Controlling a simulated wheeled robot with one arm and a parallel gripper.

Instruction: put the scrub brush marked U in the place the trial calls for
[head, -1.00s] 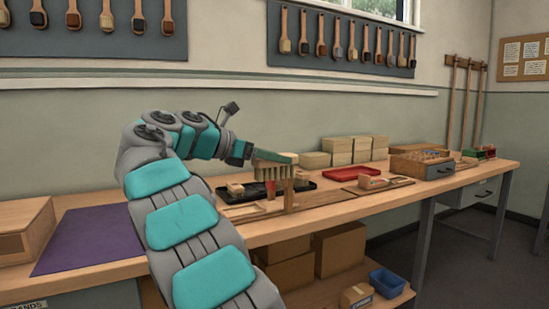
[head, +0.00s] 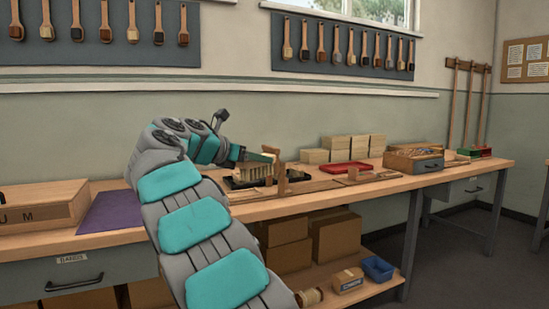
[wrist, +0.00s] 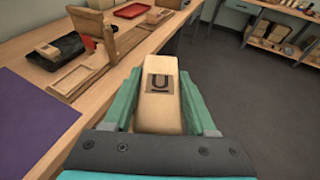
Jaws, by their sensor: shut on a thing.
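In the wrist view the scrub brush (wrist: 158,90) is a pale wooden block with a dark U on its top. My gripper (wrist: 160,108) is shut on it, with a green finger along each side. In the head view my gripper (head: 258,158) holds the brush (head: 256,170) above the bench, with pale bristles hanging down. A wooden fixture with an upright post (head: 281,172) stands just to its right in that view. The bristle tips are hidden in the wrist view.
A purple mat (head: 112,217) lies left on the bench, beside a wooden box (head: 45,214) lettered "UM" at its visible end. A black tray (wrist: 68,47) holds a block. A red tray (head: 347,168), stacked blocks (head: 367,146) and a drawer box (head: 414,160) are farther right.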

